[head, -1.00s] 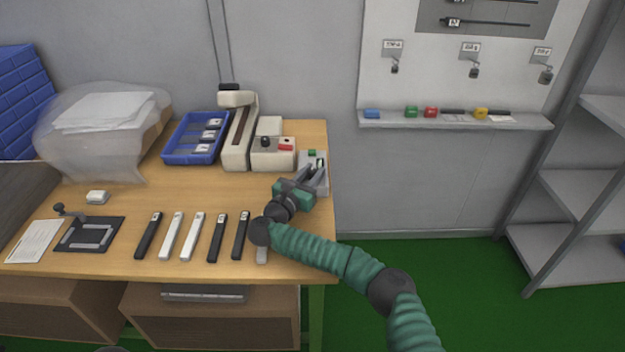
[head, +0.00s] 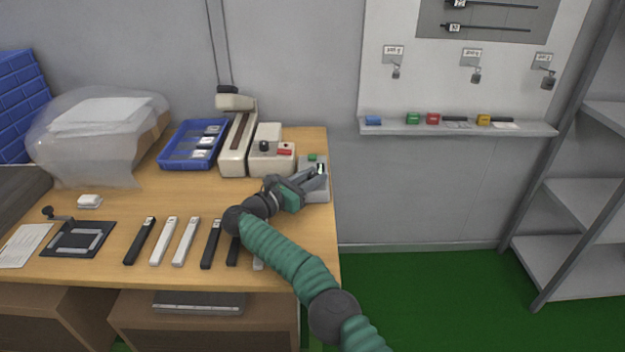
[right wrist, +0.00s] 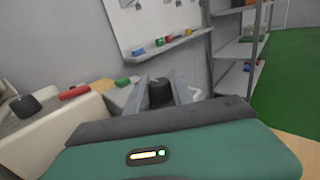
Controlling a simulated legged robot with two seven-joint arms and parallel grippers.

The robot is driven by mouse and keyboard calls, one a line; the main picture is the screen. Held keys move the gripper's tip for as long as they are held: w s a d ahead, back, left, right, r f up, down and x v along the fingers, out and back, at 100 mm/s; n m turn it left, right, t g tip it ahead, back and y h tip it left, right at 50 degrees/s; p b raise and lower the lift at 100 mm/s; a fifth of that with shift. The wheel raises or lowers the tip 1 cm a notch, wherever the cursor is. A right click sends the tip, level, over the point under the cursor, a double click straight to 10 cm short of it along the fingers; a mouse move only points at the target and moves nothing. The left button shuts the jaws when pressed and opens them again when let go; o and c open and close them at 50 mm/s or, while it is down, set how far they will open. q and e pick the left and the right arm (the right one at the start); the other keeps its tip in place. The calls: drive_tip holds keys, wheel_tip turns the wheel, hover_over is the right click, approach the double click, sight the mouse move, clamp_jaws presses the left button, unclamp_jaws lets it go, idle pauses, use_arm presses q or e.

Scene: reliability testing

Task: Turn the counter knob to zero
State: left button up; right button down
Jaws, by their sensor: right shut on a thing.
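The counter (head: 317,189) is a small grey box with a green button (head: 312,157), at the right edge of the table. Part of it shows in the right wrist view (right wrist: 119,96). Its black knob (right wrist: 159,91) stands between my fingers in the right wrist view; in the head view the fingers mostly hide it. My right gripper (head: 317,172) reaches over the counter from the left and is shut on the knob. The counter's reading is too small to make out. My left gripper is not in view.
A beige machine (head: 270,160) with a black knob and a red part stands just left of the counter. A blue tray (head: 167,157) is farther left. Several black and white bars lie along the front. The wall ledge (head: 460,128) is behind, right.

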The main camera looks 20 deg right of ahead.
drive_tip(key=shift+r, duration=0.2)
drive_tip(key=c, duration=1.5)
unclamp_jaws()
drive_tip(key=o, duration=0.4)
drive_tip(key=shift+w+a+f, duration=0.1)
drive_tip(key=shift+f, duration=0.05)
drive_tip(key=p+v, duration=0.2)
drive_tip(key=v, duration=1.5)
drive_tip(key=shift+f, duration=0.2)
